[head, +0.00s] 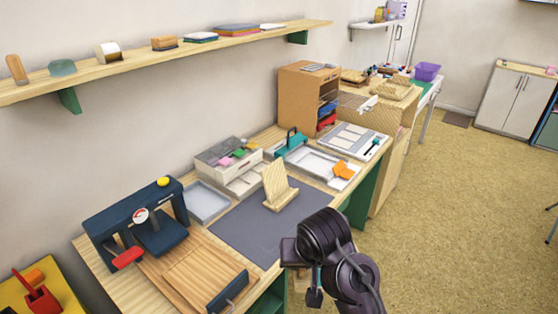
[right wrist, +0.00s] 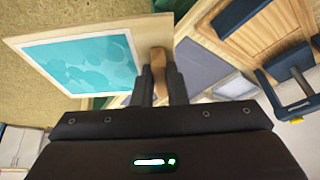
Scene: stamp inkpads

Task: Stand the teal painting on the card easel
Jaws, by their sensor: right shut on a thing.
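The teal painting (right wrist: 82,66), a pale wooden board with a white-bordered teal picture, shows at the upper left in the right wrist view. My right gripper (right wrist: 160,82) is shut at its edge, with a brown wooden piece (right wrist: 161,60) between the fingers. I cannot tell exactly how that piece joins the board. In the head view my right arm reaches in at the lower middle, in front of the bench, and hides the painting. The card easel (head: 279,188), pale wood with a leaning back, stands empty on the dark mat (head: 240,226). My left gripper is out of view.
A blue press (head: 140,222) and a slatted wooden board (head: 195,270) are left of the mat. A grey tray (head: 205,201), a compartment box (head: 228,158) and a white tray (head: 312,167) stand behind and beside the easel. The mat's front is clear.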

